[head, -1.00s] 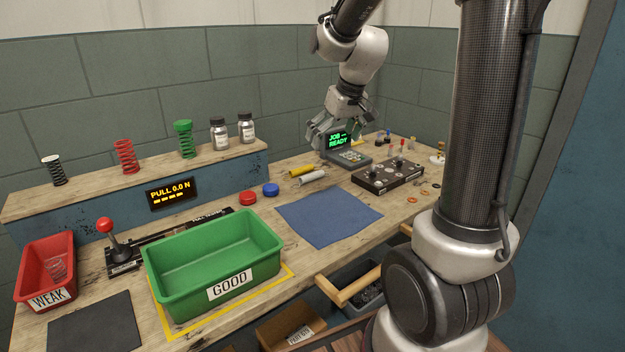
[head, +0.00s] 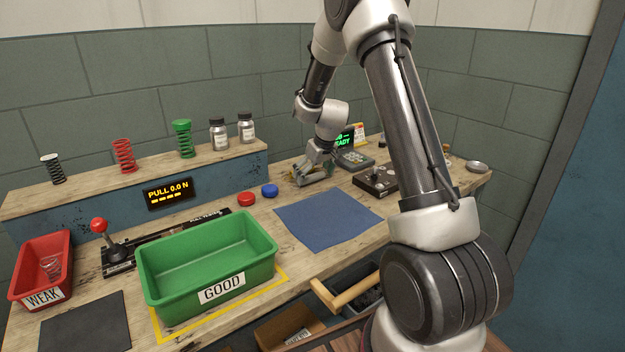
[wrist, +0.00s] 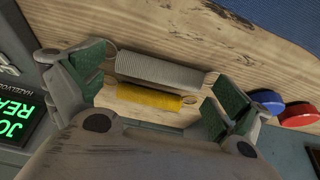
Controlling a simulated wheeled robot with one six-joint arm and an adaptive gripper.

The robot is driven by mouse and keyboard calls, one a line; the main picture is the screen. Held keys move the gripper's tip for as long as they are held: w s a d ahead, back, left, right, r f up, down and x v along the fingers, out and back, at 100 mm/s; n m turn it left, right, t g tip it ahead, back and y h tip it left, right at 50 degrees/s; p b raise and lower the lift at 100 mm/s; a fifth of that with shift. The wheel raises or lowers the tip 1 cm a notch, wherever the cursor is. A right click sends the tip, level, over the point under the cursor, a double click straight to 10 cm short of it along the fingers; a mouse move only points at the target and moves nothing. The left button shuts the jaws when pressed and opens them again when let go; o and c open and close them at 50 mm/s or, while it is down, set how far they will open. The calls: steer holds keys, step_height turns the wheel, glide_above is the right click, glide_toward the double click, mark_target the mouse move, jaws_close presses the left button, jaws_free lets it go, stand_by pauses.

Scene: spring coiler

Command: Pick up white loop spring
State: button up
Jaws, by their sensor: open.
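The white loop spring (wrist: 158,71) lies on the wooden bench with a loop at its end, in the wrist view. A yellow loop spring (wrist: 145,98) lies beside it, nearer my gripper's palm. My gripper (wrist: 158,88) is open, its green-padded fingers at either end of the springs, one left and one right. In the head view my gripper (head: 314,175) is low over the bench, left of the display, and hides most of the springs. I cannot tell its exact height above them.
A blue button (head: 270,190) and a red button (head: 246,199) stand left of my gripper. A blue mat (head: 328,218) lies in front. The green GOOD bin (head: 207,262) is at the front left. A black control box (head: 376,182) and the lit display (head: 344,140) are to the right.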

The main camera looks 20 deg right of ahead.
steer(key=shift+w+f, duration=0.1)
steer(key=shift+f, duration=0.1)
steer(key=c, duration=0.9)
